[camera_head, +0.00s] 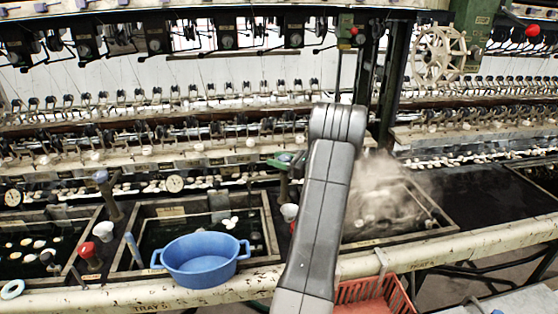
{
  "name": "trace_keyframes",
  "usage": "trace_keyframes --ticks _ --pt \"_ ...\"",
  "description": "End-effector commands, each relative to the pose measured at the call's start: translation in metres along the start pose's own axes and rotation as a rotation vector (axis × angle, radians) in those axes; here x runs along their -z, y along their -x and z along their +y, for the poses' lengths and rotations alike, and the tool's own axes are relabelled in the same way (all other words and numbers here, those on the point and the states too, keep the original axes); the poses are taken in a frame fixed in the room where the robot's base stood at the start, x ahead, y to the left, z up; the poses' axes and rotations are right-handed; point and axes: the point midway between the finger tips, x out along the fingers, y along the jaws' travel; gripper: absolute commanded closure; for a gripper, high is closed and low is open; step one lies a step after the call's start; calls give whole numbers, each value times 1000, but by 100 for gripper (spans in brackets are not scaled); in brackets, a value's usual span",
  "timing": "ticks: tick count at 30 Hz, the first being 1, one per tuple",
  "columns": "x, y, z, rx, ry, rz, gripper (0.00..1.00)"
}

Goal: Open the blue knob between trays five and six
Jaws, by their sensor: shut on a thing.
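The blue knob (285,157) between trays five and six looks blue-green and sits on a dark upright post just left of my arm. My gripper (299,164) is mostly hidden behind my own grey arm; only a dark edge of it shows at the knob. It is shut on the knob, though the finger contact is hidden. The tray 5 basin (262,199) is left of the post. The tray 6 basin (447,217) is right of my arm, with steam above it.
A blue tub (203,262) stands at the front of tray 5. A red basket (372,294) hangs below the front rail. Another blue knob (100,176) and a red knob (103,230) stand farther left.

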Motion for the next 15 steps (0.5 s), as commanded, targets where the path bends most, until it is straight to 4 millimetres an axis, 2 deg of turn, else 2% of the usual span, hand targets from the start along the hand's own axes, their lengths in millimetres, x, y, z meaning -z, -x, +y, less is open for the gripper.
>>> trace_keyframes --ticks 1,4,15 --pt "0 0 0 1 0 -1 56" --pt "0 0 0 1 0 -1 38" --pt "0 6 0 3 0 -1 38"
